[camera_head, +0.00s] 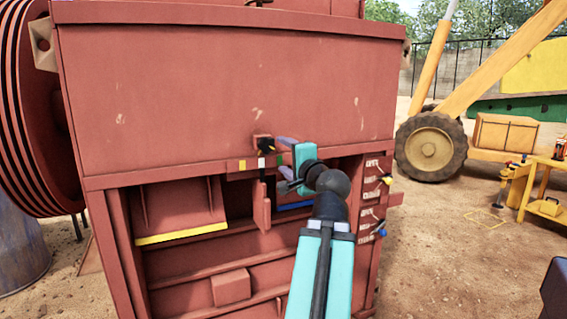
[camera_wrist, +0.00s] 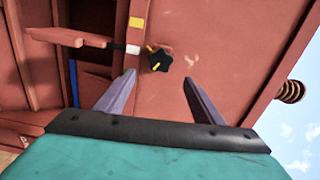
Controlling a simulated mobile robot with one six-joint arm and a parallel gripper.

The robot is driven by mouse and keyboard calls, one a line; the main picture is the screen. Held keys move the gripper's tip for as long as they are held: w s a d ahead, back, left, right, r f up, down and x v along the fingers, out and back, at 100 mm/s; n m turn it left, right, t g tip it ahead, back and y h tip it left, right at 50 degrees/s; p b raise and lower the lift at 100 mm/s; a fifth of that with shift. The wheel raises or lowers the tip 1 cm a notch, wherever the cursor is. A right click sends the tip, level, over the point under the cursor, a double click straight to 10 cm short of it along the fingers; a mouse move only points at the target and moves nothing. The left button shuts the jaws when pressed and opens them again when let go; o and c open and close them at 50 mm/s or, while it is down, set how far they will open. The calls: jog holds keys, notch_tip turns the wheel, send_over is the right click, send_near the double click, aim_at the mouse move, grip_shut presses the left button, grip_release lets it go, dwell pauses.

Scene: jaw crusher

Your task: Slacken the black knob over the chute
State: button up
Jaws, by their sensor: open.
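The black star-shaped knob (camera_wrist: 159,61) sits on the red panel in the wrist view, with a yellow mark beside it. In the head view the knob (camera_head: 266,145) is on the crusher's front, just above the ledge. My gripper (camera_head: 284,164) is open in front of the panel, to the right of the knob. In the wrist view its two purple fingers (camera_wrist: 159,77) are spread, and the knob shows beyond and between their tips. The fingers seem apart from the knob; the exact gap is hard to tell. A red chute plate (camera_head: 180,207) with a yellow lip lies lower left.
A red lever (camera_head: 262,208) with a white band hangs below the knob; it also shows in the wrist view (camera_wrist: 75,38). Small levers and labels (camera_head: 372,200) stand at right.

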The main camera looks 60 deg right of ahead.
jog(key=shift+b+v, duration=1.2)
jog(key=shift+v, duration=0.15)
